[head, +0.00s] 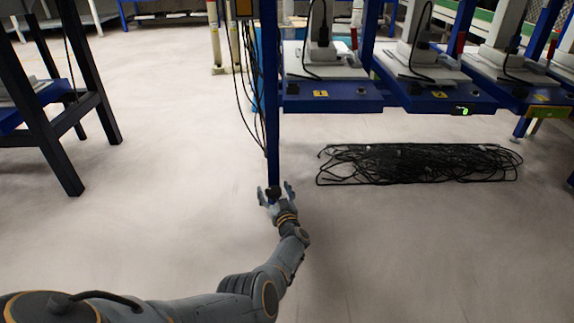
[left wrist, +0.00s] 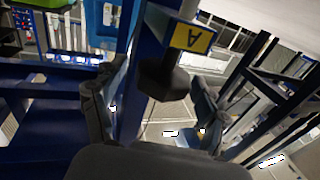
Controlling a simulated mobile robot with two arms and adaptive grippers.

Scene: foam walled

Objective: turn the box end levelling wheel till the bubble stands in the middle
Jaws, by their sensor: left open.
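A black levelling wheel (head: 273,192) sits at the low end of a blue post. In the left wrist view the dark wheel (left wrist: 163,77) hangs below a yellow label marked A (left wrist: 192,38). My left gripper (head: 275,190) is open, with its fingers on either side of the wheel. In the left wrist view the gripper (left wrist: 155,108) shows a finger left and right of it; I cannot tell whether they touch it. A small green spot (head: 464,111), perhaps the bubble level, is on the bench's front edge; the bubble's position is too small to read. My right gripper is not in view.
A blue bench (head: 330,104) with several white machines stands at the upper right. A flat pile of black cables (head: 418,164) lies on the floor below it. Another dark blue frame (head: 62,118) stands at the left. The pale floor between is clear.

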